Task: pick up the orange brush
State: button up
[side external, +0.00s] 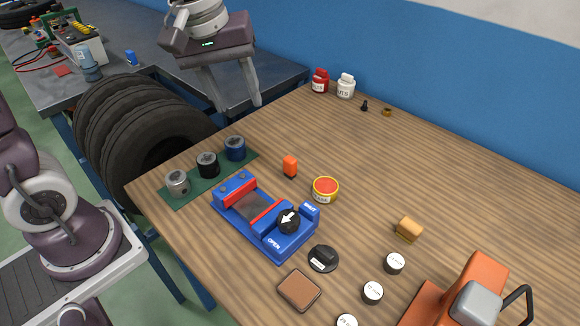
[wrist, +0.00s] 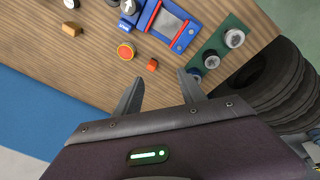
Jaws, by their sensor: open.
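The blue vise (side external: 275,240) and a green mat with three cylinders (side external: 213,183) flank the orange piece on the left. The red-topped tin (side external: 326,188) is close on its right. Two bottles (side external: 345,86) stand by the blue wall. The table behind the orange piece is clear.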

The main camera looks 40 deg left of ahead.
jog(key=w+f+n+g, duration=0.1)
jog(key=w+f+n, duration=0.2)
jog(key=w+f, duration=0.25)
jog(key=n+g, duration=0.2)
jog(key=n, duration=0.2)
send_near(290, 159)
jog(key=s, duration=0.2)
jog(key=f, duration=0.4)
jog(key=w+f+n, duration=0.1)
jog(key=f, duration=0.2)
jog(key=w+f+n, duration=0.1)
jog(key=f, duration=0.3)
jog(key=shift+f, duration=0.3)
grip_shut()
